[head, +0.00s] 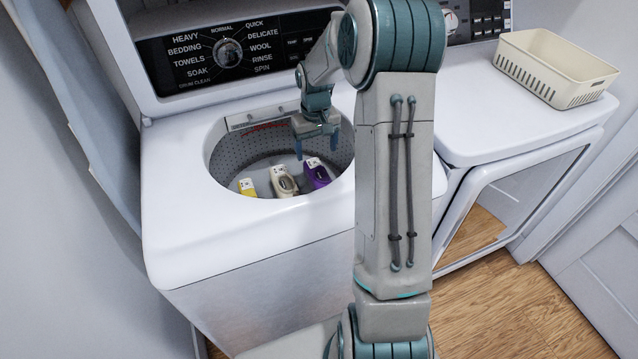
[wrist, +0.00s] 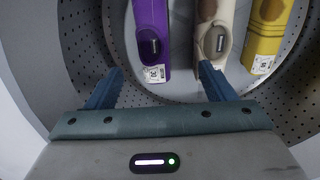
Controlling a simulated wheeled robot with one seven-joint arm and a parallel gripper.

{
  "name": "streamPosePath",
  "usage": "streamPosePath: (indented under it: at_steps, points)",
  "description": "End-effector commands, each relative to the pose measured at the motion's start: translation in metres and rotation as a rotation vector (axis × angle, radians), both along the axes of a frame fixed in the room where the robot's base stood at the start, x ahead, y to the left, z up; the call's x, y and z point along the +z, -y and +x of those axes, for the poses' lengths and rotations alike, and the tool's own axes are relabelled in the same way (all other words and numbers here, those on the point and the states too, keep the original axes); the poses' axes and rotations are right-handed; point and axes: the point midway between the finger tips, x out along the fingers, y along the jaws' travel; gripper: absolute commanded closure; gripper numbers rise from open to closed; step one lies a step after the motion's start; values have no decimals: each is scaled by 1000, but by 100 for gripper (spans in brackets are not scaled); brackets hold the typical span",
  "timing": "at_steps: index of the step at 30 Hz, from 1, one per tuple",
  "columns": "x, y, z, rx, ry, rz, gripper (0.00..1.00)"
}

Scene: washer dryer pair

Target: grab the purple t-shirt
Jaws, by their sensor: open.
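The purple t-shirt (head: 317,172) appears as a purple folded bundle with a white tag, standing inside the washer drum at the right of a row. In the wrist view the purple t-shirt (wrist: 151,40) is at the upper left, running up out of frame. My gripper (head: 318,152) is over the drum opening, pointing down. In the wrist view my gripper (wrist: 160,85) is open, with two blue fingers apart and nothing between them. The purple bundle's tagged end lies just beyond the gap between the fingers, nearer the left finger. I cannot tell the exact height gap.
A beige bundle (head: 284,182) and a yellow bundle (head: 247,187) stand beside the purple one in the drum. The perforated drum wall and round rim of the washer (head: 185,215) surround them. A cream basket (head: 556,66) sits on the dryer (head: 480,120) at right.

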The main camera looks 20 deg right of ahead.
Motion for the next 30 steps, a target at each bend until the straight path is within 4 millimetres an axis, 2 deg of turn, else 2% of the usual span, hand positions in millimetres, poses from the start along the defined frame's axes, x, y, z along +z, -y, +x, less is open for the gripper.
streamPosePath:
  at_steps: [7,15,25,30]
  points:
    - [-30,6,7,-3,-11,12,24]
    - [-82,6,7,-3,-10,11,24]
    - [-109,8,6,-3,-9,10,24]
    - [-134,14,5,-3,-11,11,24]
